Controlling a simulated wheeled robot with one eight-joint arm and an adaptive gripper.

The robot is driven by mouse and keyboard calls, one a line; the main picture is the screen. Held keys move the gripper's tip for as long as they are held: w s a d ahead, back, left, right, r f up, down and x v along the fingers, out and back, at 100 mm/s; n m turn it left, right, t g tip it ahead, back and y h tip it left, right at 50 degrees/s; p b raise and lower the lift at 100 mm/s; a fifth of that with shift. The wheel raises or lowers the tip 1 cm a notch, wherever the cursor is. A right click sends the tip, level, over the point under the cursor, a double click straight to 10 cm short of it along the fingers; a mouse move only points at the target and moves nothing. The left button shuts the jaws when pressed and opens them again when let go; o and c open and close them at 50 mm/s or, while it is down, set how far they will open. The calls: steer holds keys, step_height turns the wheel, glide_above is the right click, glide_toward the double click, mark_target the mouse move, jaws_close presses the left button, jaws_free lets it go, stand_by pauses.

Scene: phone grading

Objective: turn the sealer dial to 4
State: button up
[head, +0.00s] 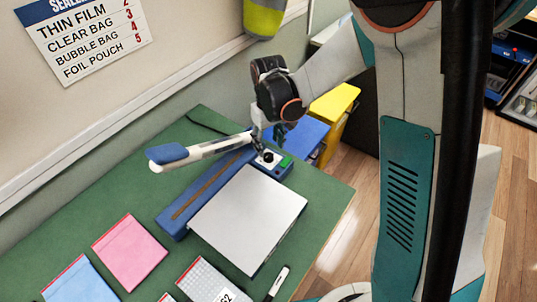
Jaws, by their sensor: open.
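The sealer (177,224) is a long blue bar device on the green table, with its white arm (215,146) raised and ending in a blue handle pad (166,153). Its dial (268,157) is a small dark knob on a light plate at the far right end, beside a green patch. The number it points to is too small to read. My gripper (270,136) is just above and behind the dial, pointing down, open. I cannot tell whether the fingers touch the knob. A wall sign (85,35) lists thin film, clear bag, bubble bag and foil pouch with numbers.
A white flat plate (248,218) lies in front of the sealer. Pink (130,251) and light blue (80,284) pouches, a grey gridded pouch (208,280) and a marker (278,283) lie nearer. Blue and yellow bins (335,103) stand beyond the table's right edge.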

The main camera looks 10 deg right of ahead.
mark_target(269, 155)
step_height(269, 155, down, 5)
steer(key=shift+f+b, duration=0.15)
steer(key=shift+b, duration=0.35)
steer(key=c, duration=1.1)
